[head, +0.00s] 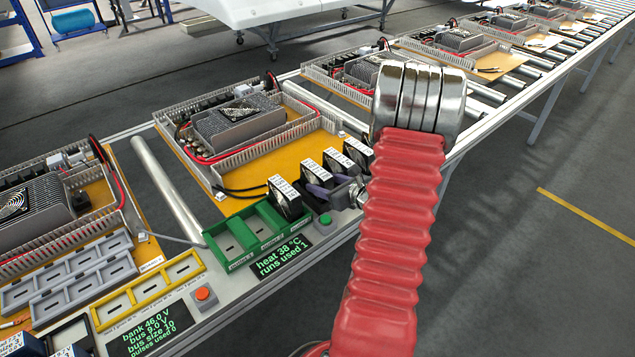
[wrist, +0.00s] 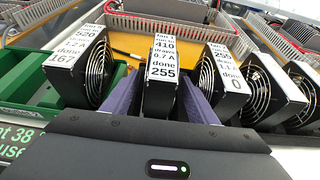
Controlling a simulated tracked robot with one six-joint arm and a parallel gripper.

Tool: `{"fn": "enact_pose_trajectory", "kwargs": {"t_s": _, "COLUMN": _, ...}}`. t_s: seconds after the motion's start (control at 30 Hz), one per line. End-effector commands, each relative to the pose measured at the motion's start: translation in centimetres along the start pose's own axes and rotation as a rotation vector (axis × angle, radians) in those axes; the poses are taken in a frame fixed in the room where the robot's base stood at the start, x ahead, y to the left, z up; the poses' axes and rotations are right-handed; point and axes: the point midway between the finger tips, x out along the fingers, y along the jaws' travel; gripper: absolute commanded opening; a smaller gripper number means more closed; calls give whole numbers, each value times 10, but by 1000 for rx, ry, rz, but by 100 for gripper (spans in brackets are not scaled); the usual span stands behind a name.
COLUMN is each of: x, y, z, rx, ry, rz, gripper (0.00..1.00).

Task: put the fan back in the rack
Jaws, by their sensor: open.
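The green rack (head: 235,238) has several bays. A fan (head: 285,197) with a white label stands in its right-hand bay, and this fan also shows at left in the wrist view (wrist: 93,68). My gripper (head: 335,187) is open. That fan stands upright right of the rack (wrist: 28,85). Another fan (wrist: 226,80), labelled 0, is close beside the right finger.
One more fan (wrist: 282,100) stands further right. A display reading heat 38 °C (head: 283,257) and a green button (head: 325,220) lie in front. Grey (head: 75,278) and yellow (head: 145,292) racks are at left. A wired panel (head: 240,125) lies behind on the roller conveyor.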

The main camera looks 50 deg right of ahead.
Motion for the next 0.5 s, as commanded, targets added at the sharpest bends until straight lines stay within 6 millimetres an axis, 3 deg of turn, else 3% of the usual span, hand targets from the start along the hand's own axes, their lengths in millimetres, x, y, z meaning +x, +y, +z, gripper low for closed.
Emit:
{"fn": "enact_pose_trajectory", "kwargs": {"t_s": 0.3, "x": -57, "y": -1, "z": 0, "rx": 0, "ry": 0, "rz": -4, "gripper": 53}}
{"fn": "enact_pose_trajectory", "kwargs": {"t_s": 0.5, "x": -78, "y": 0, "z": 0, "rx": 1, "ry": 0, "rz": -2, "gripper": 53}}
